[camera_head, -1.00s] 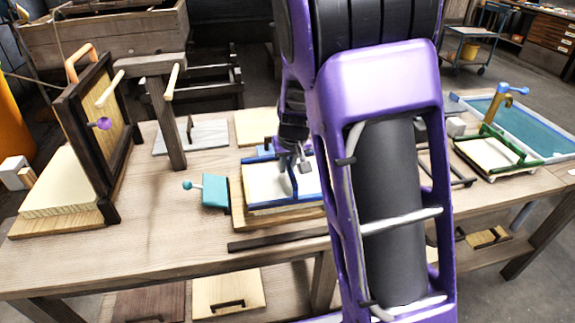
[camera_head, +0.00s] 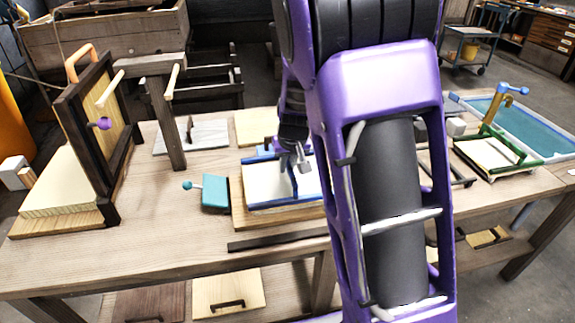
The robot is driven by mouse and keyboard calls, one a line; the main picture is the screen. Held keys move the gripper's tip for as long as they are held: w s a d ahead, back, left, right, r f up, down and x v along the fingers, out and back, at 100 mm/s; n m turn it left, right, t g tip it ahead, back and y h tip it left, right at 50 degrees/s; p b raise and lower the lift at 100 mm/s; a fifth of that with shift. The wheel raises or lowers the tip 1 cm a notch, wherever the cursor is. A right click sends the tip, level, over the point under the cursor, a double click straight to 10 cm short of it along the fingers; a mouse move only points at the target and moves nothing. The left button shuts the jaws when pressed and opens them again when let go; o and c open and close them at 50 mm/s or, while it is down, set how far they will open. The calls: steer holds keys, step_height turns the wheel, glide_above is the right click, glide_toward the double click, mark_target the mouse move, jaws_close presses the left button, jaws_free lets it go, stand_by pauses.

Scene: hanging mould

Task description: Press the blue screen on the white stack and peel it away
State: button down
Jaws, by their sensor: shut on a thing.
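The blue screen (camera_head: 283,203) is a blue-rimmed frame lying at the white stack (camera_head: 265,183) on a wooden board (camera_head: 252,222), mid-table. A blue part shows at its far edge. My gripper (camera_head: 298,166) points down over the screen's right part and is shut, apparently on a part of the screen. The exact grip is too small to see. My purple arm hides the right end of the screen and board. I cannot tell whether the screen's underside touches the stack all over.
A teal block with a knob (camera_head: 215,191) sits just left of the board. A dark upright frame (camera_head: 112,150) and a wooden post (camera_head: 165,120) stand left. A green frame (camera_head: 497,155) and a blue-teal tray (camera_head: 530,125) are at the right. The front left tabletop is clear.

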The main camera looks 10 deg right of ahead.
steer(key=shift+f+b, duration=0.55)
steer(key=shift+f, duration=0.35)
stand_by(1.9)
steer(key=shift+r, duration=0.2)
steer(key=shift+r+p, duration=1)
steer(key=shift+r, duration=0.1)
steer(key=shift+r, duration=0.1)
step_height(320, 180, up, 7)
steer(key=p, duration=0.5)
steer(key=shift+p, duration=0.3)
